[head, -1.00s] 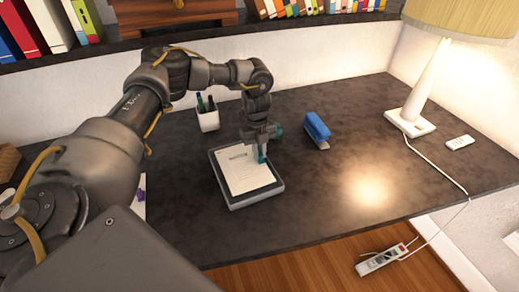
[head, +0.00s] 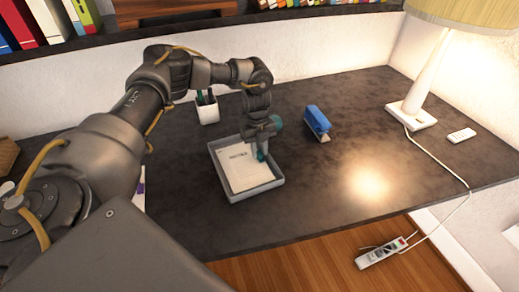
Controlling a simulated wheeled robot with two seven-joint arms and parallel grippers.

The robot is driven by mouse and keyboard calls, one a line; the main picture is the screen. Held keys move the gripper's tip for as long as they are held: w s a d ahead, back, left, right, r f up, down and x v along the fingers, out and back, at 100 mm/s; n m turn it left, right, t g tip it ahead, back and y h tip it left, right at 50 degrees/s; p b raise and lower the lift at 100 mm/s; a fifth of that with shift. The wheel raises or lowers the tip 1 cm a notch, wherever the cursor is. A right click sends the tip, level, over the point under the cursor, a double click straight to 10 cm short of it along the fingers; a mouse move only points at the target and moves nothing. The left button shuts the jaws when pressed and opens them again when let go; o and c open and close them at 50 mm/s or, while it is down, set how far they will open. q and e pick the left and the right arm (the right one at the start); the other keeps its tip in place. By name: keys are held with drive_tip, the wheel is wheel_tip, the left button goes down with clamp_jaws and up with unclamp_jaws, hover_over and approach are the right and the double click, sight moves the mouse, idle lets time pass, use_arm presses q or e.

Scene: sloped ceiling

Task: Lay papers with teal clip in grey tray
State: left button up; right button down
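The white papers (head: 240,169) lie flat within the walls of the grey tray (head: 257,190), with printed text facing up. The teal clip (head: 261,157) is at their right edge, partly covered by my fingers. My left gripper (head: 262,152) points down over the tray's right side and appears shut on the papers at the clip. Whether the papers fully touch the tray floor is hard to tell. My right gripper is not in view.
A white pen cup (head: 208,112) stands behind the tray, and a blue stapler (head: 317,122) is to its right. A white lamp (head: 422,85) and a small remote (head: 462,135) are at the far right. A white sheet with a purple clip (head: 142,186) is partly hidden by my arm.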

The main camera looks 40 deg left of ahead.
use_arm(q)
drive_tip(key=shift+o, duration=1.4)
wheel_tip(320, 180, up, 11)
drive_tip(key=a+b, duration=0.1)
drive_tip(key=shift+w+a+f, duration=0.15)
drive_tip(key=shift+w, duration=0.25)
